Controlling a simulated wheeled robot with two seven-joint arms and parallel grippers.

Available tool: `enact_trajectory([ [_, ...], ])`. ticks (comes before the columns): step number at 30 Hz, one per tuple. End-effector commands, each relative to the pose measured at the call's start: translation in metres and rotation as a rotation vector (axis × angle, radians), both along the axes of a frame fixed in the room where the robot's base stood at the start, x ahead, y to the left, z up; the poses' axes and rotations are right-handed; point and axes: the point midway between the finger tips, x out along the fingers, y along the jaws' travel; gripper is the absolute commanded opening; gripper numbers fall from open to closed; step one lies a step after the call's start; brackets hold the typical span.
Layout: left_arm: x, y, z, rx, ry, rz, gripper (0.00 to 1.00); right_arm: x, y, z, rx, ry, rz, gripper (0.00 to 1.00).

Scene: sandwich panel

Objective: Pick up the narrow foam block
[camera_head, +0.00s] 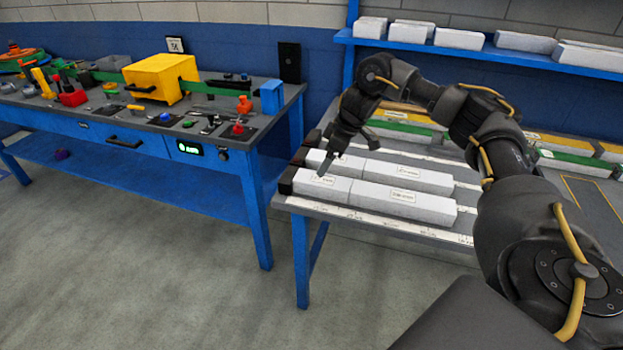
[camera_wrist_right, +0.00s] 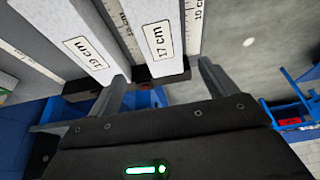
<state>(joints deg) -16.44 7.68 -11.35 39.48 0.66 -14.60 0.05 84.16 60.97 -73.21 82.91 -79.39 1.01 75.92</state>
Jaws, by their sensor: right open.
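White foam blocks lie in two rows on the right-hand bench in the head view. The front row has a short block (camera_head: 322,187) and a longer block (camera_head: 403,203); the row behind has a short block (camera_head: 335,164) and a longer block (camera_head: 408,177). In the right wrist view, a block labelled 17 cm (camera_wrist_right: 160,15) lies beside a block labelled 19 cm (camera_wrist_right: 70,35). My right gripper (camera_head: 348,158) is open above the left end of the rows. Its fingers (camera_wrist_right: 162,72) stand apart on either side of the 17 cm block's end, apparently empty. My left gripper is not in view.
Dark stops (camera_head: 287,180) close the rows' left ends, and ruler strips (camera_head: 350,214) run alongside. A blue shelf (camera_head: 480,52) with more white blocks is behind. A cluttered blue workbench (camera_head: 130,110) stands left, with open floor (camera_head: 150,260) in front.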

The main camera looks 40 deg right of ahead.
Motion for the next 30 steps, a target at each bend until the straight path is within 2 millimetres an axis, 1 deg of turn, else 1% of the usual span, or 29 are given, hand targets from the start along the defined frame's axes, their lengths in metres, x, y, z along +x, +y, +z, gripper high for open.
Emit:
enact_trajectory([
  [1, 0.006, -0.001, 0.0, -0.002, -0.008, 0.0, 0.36, -0.001, -0.003, 0.002, 0.001, 0.002, -0.008, 0.85],
  [2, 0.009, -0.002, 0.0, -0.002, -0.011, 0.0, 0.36, -0.002, -0.003, 0.002, 0.002, 0.002, -0.01, 0.85],
  [4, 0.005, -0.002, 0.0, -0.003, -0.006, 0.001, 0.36, -0.003, -0.005, 0.001, 0.002, 0.004, -0.012, 0.85],
  [5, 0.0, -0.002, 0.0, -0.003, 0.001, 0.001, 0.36, -0.003, -0.005, -0.001, 0.002, 0.005, -0.013, 0.85],
  [9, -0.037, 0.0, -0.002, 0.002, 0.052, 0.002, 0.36, 0.001, -0.002, -0.02, 0.002, 0.005, -0.015, 0.85],
  [12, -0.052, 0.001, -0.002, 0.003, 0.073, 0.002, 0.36, 0.006, 0.002, -0.035, 0.003, 0.006, -0.015, 0.85],
  [15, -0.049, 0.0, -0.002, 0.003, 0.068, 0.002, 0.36, 0.01, 0.004, -0.045, 0.003, 0.003, -0.013, 0.85],
  [21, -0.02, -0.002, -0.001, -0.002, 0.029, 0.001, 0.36, 0.013, 0.007, -0.051, 0.003, 0.001, -0.012, 0.85],
  [24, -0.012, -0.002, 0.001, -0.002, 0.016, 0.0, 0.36, 0.015, 0.009, -0.056, 0.002, 0.004, -0.01, 0.85],
  [27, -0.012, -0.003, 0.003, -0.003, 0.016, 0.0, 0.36, 0.017, 0.013, -0.07, 0.002, 0.004, -0.009, 0.85],
  [30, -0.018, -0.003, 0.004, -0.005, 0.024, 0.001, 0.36, 0.021, 0.016, -0.085, 0.002, 0.004, -0.009, 0.85],
])
